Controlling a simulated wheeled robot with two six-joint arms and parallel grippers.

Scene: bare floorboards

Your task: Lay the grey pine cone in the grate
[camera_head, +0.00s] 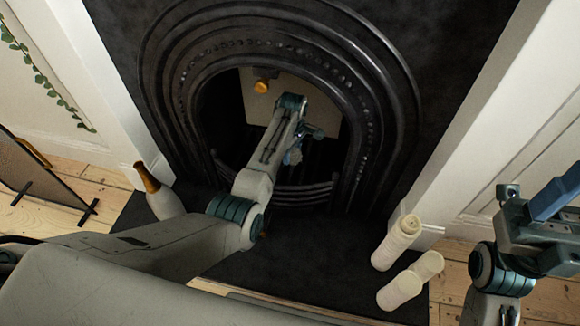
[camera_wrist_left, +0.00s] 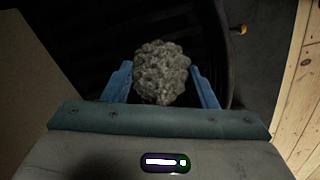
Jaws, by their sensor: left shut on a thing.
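The grey pine cone (camera_wrist_left: 162,72) is rough and lumpy, and sits between the blue fingers of my left gripper in the left wrist view. My left gripper (camera_head: 292,157) is shut on it and reaches into the fireplace opening in the head view, where the arm hides the cone. The dark grate (camera_head: 303,192) has curved bars across the front of the opening, below the gripper. Dark bars also show behind the cone in the left wrist view; I cannot tell the gap between them. My right gripper (camera_head: 552,205) is at the right edge, its jaws unclear.
A black arched surround (camera_head: 385,110) frames the opening. A beige panel (camera_head: 325,95) with an orange knob (camera_head: 261,86) is at the back. A bottle-shaped object (camera_head: 163,200) stands left on the dark hearth (camera_head: 290,255); cream candles (camera_head: 398,243) are at right. The middle of the hearth is clear.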

